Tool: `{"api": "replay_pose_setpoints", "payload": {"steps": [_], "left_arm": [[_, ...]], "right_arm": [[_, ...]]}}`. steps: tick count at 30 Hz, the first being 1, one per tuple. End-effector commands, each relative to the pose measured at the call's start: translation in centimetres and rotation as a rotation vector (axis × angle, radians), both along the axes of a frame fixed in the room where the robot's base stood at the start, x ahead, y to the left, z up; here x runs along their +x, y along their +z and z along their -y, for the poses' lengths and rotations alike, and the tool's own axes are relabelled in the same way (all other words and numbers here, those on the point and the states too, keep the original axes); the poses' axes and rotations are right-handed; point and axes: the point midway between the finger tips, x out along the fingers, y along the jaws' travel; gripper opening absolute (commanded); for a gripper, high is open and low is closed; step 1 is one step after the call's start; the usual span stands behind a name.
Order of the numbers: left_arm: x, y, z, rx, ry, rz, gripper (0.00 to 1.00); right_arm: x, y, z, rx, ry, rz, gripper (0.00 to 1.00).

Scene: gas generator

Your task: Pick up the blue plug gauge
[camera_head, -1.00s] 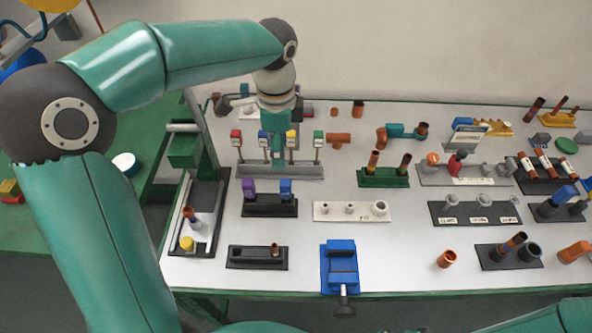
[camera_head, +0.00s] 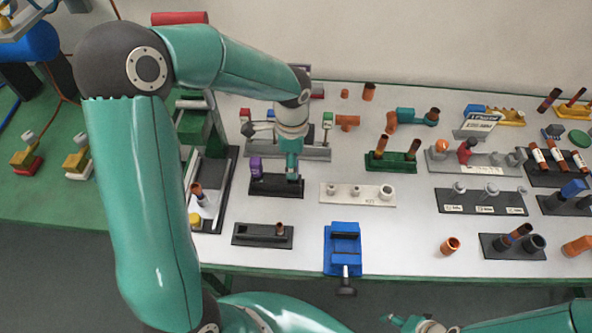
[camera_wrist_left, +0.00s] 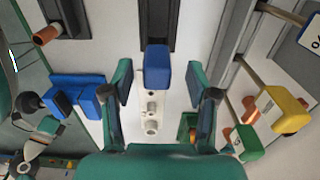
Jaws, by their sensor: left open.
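The blue plug gauge (camera_wrist_left: 157,67) shows as a blue block in the left wrist view, by the end of a black holder (camera_wrist_left: 157,25). My left gripper (camera_wrist_left: 157,80) is open, with one finger on either side of the blue block; contact is not visible. In the head view my left gripper (camera_head: 292,172) is over the right part of the black holder (camera_head: 272,190) and hides the blue gauge. A purple gauge (camera_head: 255,168) stands on the holder's left part. What seems to be my right gripper (camera_head: 420,323) is low at the bottom edge, its fingers unclear.
A white holder (camera_head: 345,195) with grey pegs stands right of the black one. A blue vise (camera_head: 342,245) and a black slotted holder (camera_head: 262,234) stand nearer the front edge. The rack of coloured gauges (camera_head: 315,150) is behind. Bare table lies around the copper ring (camera_head: 450,246).

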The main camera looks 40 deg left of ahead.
Motion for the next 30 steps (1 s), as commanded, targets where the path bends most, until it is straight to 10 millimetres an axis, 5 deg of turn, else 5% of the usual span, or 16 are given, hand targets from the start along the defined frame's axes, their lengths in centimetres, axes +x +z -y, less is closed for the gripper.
{"api": "replay_pose_setpoints", "payload": {"steps": [7,17,27,30], "left_arm": [[-0.1,-3.5,0.2,0.000,-0.001,-0.006,0.58],[-0.1,-4.3,0.2,-0.001,0.000,-0.002,0.58],[-0.1,-4.2,0.2,-0.001,0.000,-0.002,0.03],[-0.1,-4.2,0.2,-0.001,0.000,-0.001,0.03]], "right_arm": [[0.0,0.8,0.0,0.000,0.000,0.000,0.56],[0.0,0.8,0.0,0.000,0.000,0.000,0.56],[0.0,0.8,0.0,0.000,0.000,0.000,0.56],[0.0,0.8,0.0,0.000,0.000,0.000,0.56]]}}
